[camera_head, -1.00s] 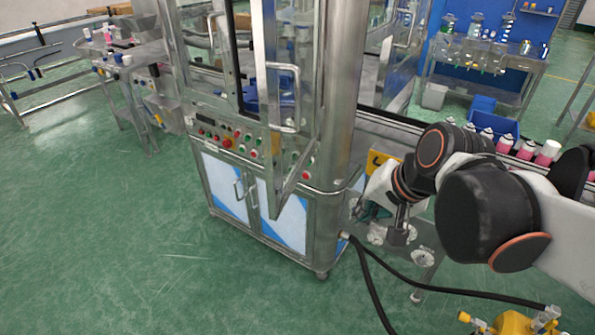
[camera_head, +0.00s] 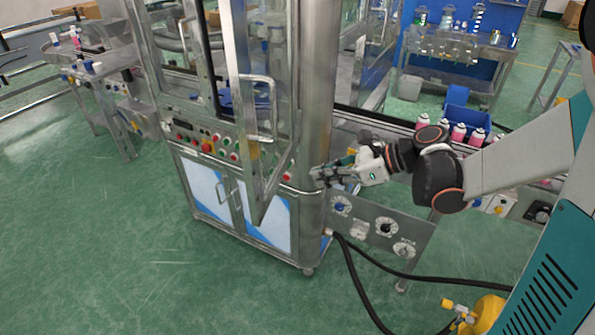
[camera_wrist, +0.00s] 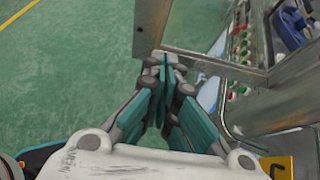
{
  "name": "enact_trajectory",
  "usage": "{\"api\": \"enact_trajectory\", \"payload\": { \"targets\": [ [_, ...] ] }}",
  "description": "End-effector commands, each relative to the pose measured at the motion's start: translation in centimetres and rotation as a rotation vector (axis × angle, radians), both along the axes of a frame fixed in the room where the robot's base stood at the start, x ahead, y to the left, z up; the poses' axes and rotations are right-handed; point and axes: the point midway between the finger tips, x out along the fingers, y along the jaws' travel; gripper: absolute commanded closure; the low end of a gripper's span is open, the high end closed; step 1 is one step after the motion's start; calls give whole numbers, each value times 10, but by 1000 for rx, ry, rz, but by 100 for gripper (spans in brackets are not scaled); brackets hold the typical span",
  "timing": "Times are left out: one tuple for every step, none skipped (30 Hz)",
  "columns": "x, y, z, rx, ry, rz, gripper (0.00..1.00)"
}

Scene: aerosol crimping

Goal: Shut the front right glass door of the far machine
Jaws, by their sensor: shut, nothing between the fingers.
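The far machine (camera_head: 318,90) is a tall steel cabinet with glass sides and a control panel. Its front right glass door (camera_head: 252,110) stands swung out from the front, with a steel bar handle (camera_head: 272,108) on it. My gripper (camera_head: 318,174) is shut and empty, to the right of the door and beside the machine's right front corner post, apart from the door in the head view. In the wrist view my gripper (camera_wrist: 162,62) points toward the lower part of the door frame (camera_wrist: 215,66); whether it touches cannot be told.
A panel with dials (camera_head: 385,228) stands below the conveyor, right of the machine. Pink cans (camera_head: 459,132) line the conveyor. A black hose (camera_head: 420,280) runs over the floor. Open green floor (camera_head: 120,250) lies in front and left.

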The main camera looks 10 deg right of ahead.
Motion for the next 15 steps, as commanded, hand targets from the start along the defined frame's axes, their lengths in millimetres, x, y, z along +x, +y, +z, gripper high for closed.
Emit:
{"api": "enact_trajectory", "payload": {
  "targets": [
    [2, 6, -5, -1, -1, 4, 100],
    [3, 9, -7, -2, -1, 3, 100],
    [6, 15, -11, -1, -1, 4, 100],
    [7, 19, -14, -2, -1, 5, 100],
    [10, 24, -17, -3, -1, 5, 100],
    [13, 30, -21, -3, -2, 5, 100],
    [15, 35, -24, -3, -2, 6, 100],
    [17, 39, -27, -4, -1, 5, 100],
    [20, 46, -31, -4, -1, 6, 100],
    [22, 50, -34, -4, -1, 6, 100],
    [24, 55, -37, -4, -2, 6, 100],
    [27, 61, -41, -4, -2, 6, 100],
    [29, 66, -44, -4, -2, 6, 100],
    [31, 70, -46, -4, -1, 5, 100],
    [34, 76, -50, -4, -3, 5, 100]
  ]
}}
